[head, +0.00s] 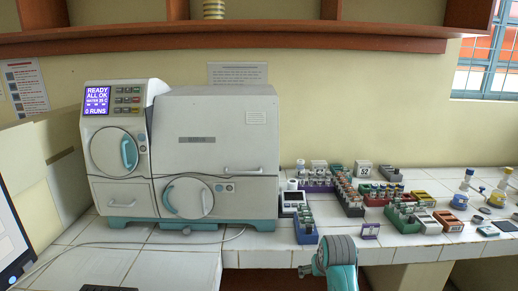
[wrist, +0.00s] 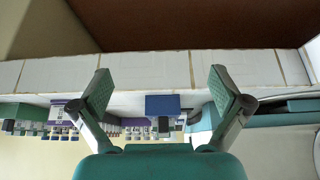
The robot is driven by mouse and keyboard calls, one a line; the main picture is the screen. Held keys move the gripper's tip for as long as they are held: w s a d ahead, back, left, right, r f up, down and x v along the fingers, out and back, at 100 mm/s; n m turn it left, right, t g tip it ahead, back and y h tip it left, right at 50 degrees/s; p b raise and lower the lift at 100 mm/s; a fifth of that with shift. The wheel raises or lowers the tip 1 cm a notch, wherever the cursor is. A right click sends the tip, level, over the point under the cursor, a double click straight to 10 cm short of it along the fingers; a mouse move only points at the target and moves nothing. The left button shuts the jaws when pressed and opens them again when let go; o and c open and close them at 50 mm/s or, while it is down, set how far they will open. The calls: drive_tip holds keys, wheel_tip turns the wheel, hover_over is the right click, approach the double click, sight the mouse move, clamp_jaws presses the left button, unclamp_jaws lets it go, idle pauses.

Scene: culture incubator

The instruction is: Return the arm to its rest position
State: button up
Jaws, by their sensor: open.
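My arm (head: 337,262) shows at the bottom of the head view, a teal and grey link in front of the counter's front edge. Its gripper end cannot be made out there. In the wrist view my gripper (wrist: 160,72) has its two grey-green fingers spread wide apart, with nothing between them. Beyond the fingers is the white tiled counter edge, seen upside down. The blue rack (wrist: 162,103) shows between the fingers, farther off and apart from them.
The white incubator (head: 215,150) stands on the tiled counter (head: 165,262) at left. Bottles (head: 463,190) are at far right. A laptop (head: 12,235) edges in at left; a shelf (head: 220,40) runs above.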

drive_tip(key=s+f+t, duration=0.1)
drive_tip(key=s+f, duration=0.5)
drive_tip(key=f, duration=0.3)
drive_tip(key=s+f+t, duration=0.2)
drive_tip(key=s+f, duration=0.3)
drive_tip(key=s, duration=0.6)
drive_tip(key=s+f+t, duration=0.1)
drive_tip(key=s+f, duration=0.4)
drive_tip(key=s, duration=0.6)
drive_tip(key=s+r+t, duration=0.1)
drive_tip(key=s+r, duration=0.2)
drive_tip(key=s, duration=0.6)
drive_tip(key=s+r+t, duration=0.2)
drive_tip(key=s, duration=0.8)
drive_tip(key=s+r+t, duration=0.2)
drive_tip(key=s+r, duration=1)
drive_tip(key=r, duration=0.2)
